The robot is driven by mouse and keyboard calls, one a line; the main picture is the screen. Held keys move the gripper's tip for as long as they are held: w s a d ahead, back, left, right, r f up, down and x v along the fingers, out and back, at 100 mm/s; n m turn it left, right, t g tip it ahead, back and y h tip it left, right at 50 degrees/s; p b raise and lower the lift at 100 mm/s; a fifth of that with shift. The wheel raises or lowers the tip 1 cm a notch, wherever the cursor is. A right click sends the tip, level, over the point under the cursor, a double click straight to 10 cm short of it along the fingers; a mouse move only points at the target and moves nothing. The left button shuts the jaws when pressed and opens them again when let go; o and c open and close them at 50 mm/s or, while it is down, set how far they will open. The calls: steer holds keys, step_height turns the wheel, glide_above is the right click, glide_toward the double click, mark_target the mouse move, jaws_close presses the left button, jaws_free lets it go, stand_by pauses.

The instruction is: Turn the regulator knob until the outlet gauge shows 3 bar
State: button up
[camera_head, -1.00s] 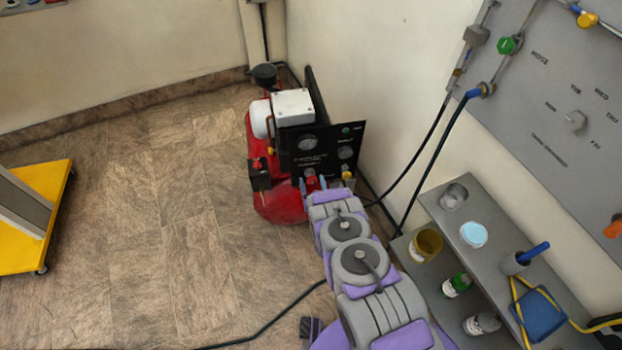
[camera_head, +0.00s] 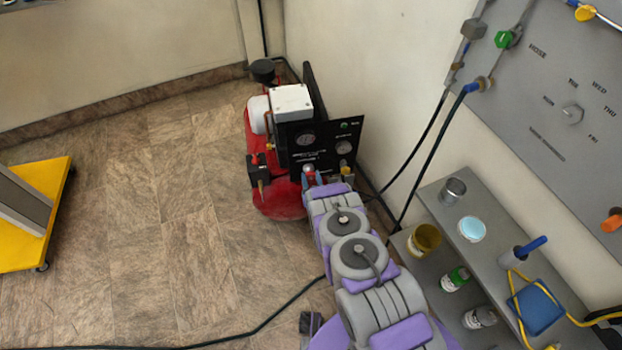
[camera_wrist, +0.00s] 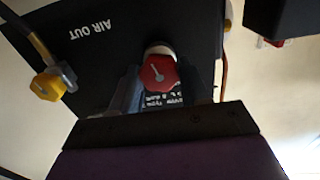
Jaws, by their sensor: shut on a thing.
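The red regulator knob (camera_wrist: 158,72) with a white pointer line sits on the compressor's black panel (camera_wrist: 100,50) in the wrist view. My gripper (camera_wrist: 160,82) has a finger on each side of the knob and is shut on it. In the head view my gripper (camera_head: 325,180) reaches the lower part of the panel, and the knob (camera_head: 308,169) shows only partly there. Two round gauges, one at left (camera_head: 306,139) and one at right (camera_head: 344,147), are on the panel. Their needles are too small to read, and I cannot tell which is the outlet gauge.
The red compressor tank (camera_head: 278,201) stands on the floor by the wall. A yellow valve (camera_wrist: 46,85) is beside the "AIR OUT" label. A grey shelf (camera_head: 500,262) with cups and bottles is right of my arm. A yellow cart (camera_head: 50,222) stands left; floor between is clear.

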steer(key=n+p, duration=0.1)
steer(key=n, duration=0.6)
steer(key=shift+s+a+f+n, duration=0.1)
steer(key=shift+a+f+n, duration=0.05)
steer(key=shift+n, duration=0.15)
steer(key=n, duration=0.4)
steer(key=shift+a+f, duration=0.1)
steer(key=shift+s+n+b, duration=0.1)
steer(key=shift+n+b, duration=0.25)
steer(key=shift+n, duration=1.65)
steer(key=shift+f, duration=0.1)
steer(key=o, duration=0.8)
steer(key=shift+o, duration=1.3)
